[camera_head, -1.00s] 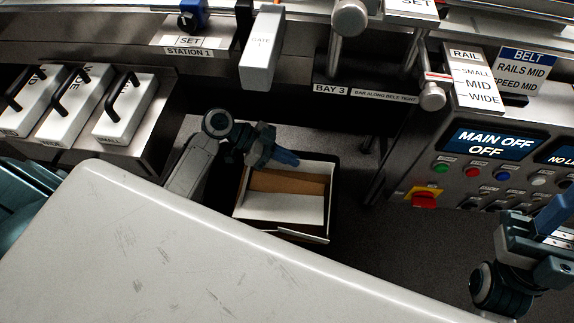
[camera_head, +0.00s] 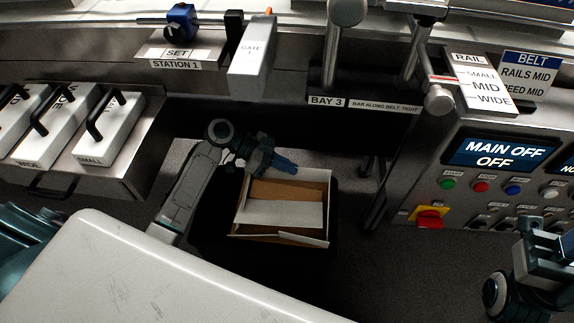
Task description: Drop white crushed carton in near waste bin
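The white crushed carton (camera_head: 283,213), open with brown inner faces, shows at the middle over the black waste bin (camera_head: 210,240). The bin's dark wall shows around the carton's left, right and lower sides. My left gripper (camera_head: 284,165) reaches in from the left, its blue fingers together at the carton's upper edge; it looks shut on that edge. The fingers hide part of the edge, and how far the carton sits above or inside the bin is unclear. My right gripper (camera_head: 552,240) is at the right edge, away from the carton, partly cut off.
A pale worktop (camera_head: 150,275) fills the lower left. A control panel (camera_head: 490,180) with a red knob stands at the right. White handled blocks (camera_head: 110,130) sit on a ledge at the left. A machine frame with Bay 3 label (camera_head: 327,100) runs behind the bin.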

